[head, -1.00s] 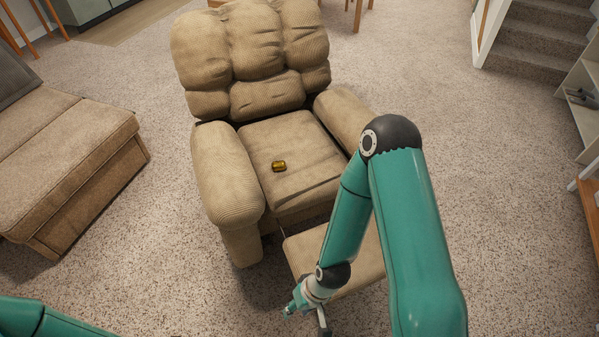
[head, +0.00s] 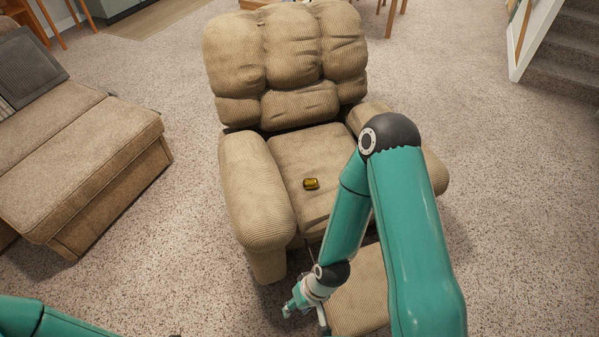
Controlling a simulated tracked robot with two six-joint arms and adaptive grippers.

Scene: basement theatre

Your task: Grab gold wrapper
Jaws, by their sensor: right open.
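The gold wrapper (head: 311,184) is a small crumpled gold piece lying on the seat of the tan recliner (head: 290,155). My right gripper (head: 305,318) is low in front of the recliner, beside its raised footrest (head: 357,297). It is open, well apart from the wrapper and nearer to me; its fingertips are partly cut off by the bottom edge. My right arm covers the right part of the seat and of the footrest. Of my left arm only a piece shows at the bottom left; its gripper is out of view.
A brown sofa section (head: 85,165) stands at the left, with carpet between it and the recliner. Carpeted stairs (head: 565,65) are at the upper right. The carpet (head: 520,200) to the right is clear. Wooden furniture legs show at the top.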

